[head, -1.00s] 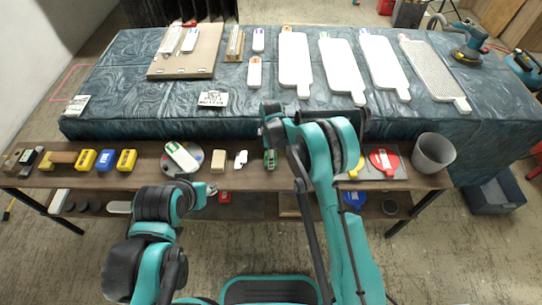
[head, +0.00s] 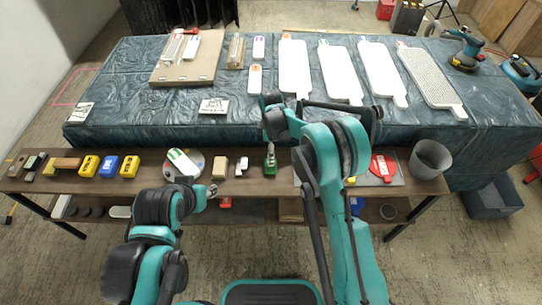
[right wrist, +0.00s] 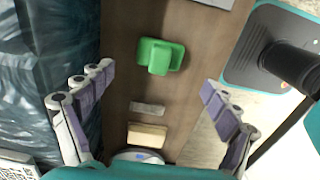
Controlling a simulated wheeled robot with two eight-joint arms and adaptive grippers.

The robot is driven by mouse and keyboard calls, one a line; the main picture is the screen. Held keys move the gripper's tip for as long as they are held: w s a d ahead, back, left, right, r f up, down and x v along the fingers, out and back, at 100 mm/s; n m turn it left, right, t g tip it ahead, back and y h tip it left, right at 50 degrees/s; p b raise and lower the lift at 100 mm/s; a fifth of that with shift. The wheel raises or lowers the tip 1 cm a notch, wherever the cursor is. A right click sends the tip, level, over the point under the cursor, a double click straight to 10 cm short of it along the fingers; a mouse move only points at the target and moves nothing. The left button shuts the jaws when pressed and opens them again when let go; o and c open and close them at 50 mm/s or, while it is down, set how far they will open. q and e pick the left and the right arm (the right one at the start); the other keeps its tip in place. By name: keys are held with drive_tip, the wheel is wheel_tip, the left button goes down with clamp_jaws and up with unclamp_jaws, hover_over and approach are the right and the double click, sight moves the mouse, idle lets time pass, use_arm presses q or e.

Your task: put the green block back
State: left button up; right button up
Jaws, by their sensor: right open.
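The green block (right wrist: 160,56) lies on the brown wooden bench, with a raised knob-like part on a wider base. In the head view the block (head: 270,163) shows only in part, under my right gripper (head: 271,147). In the right wrist view my right gripper (right wrist: 158,80) is open and empty. Its two fingers are spread wide, one on each side, with the block beyond the fingertips and between their lines. My left gripper (head: 211,190) is by the bench's front edge, left of the block; its jaws are too small to read.
Behind is a table with a blue-grey cloth (head: 150,105) and white panels.

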drive_tip(key=s+d+r+m+t, duration=0.2)
drive_tip(key=s+d+r+m, duration=0.35)
drive_tip(key=r, duration=0.55)
drive_tip(key=s+d+r+m+t, duration=0.2)
drive_tip(key=s+d+r+m, duration=0.35)
drive_tip(key=r, duration=0.55)
drive_tip(key=s+d+m+t, duration=0.1)
drive_tip(key=s+d+m, duration=0.2)
drive_tip(key=s, duration=0.5)
drive_tip(key=s+d+m+t, duration=0.2)
drive_tip(key=s+d+m, duration=0.1)
drive_tip(key=s, duration=0.6)
drive_tip(key=shift+s+d+m+p, duration=0.15)
drive_tip(key=shift+d+m+p, duration=0.2)
drive_tip(key=shift+m+p, duration=0.15)
drive_tip(key=shift+f, duration=0.1)
